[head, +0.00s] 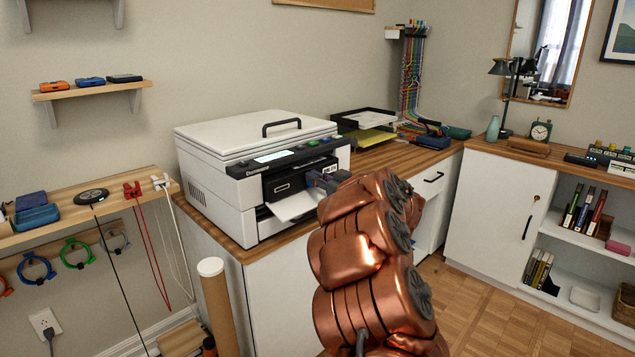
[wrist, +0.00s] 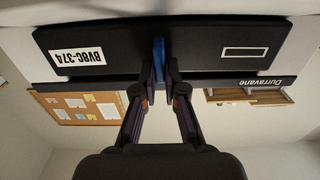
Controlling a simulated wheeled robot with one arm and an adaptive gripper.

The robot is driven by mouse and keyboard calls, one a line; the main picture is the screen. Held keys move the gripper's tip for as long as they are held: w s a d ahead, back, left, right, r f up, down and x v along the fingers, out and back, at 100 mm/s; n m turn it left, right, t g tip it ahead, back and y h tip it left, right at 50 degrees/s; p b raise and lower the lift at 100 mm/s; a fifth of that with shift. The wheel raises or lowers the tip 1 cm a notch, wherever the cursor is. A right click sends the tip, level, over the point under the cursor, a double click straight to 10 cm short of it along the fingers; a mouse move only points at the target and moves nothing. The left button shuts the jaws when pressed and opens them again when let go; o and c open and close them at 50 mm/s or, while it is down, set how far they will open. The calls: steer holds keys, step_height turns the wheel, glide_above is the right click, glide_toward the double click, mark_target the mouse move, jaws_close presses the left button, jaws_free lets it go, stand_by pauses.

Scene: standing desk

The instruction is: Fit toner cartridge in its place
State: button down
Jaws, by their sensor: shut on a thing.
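The black toner cartridge (head: 284,187) is at the front opening of the white printer (head: 215,180). In the wrist view, the cartridge (wrist: 200,52) shows its wide front face, with a white label, an outlined rectangle and a blue tab (wrist: 159,60) in the middle. My gripper (wrist: 160,85) is shut on the blue tab. In the head view, my gripper (head: 322,180) is in front of the opening, and my arm and gripper hide the cartridge's right part. How deep the cartridge sits I cannot tell.
A white flap (head: 294,205) hangs open below the opening. The printer stands on a wooden desk (head: 400,155). Behind it on the right are a black paper tray (head: 365,118) and yellow sheets (head: 370,139). A wall shelf (head: 85,92) is on the left.

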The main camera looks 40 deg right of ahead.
mark_target(308, 185)
steer(key=shift+w+f+p, duration=0.15)
steer(key=shift+w+p, duration=0.45)
steer(key=shift+w, duration=0.8)
steer(key=shift+w, duration=0.1)
steer(key=c, duration=1.2)
jaws_free()
steer(key=s, duration=1.2)
steer(key=shift+a, duration=0.1)
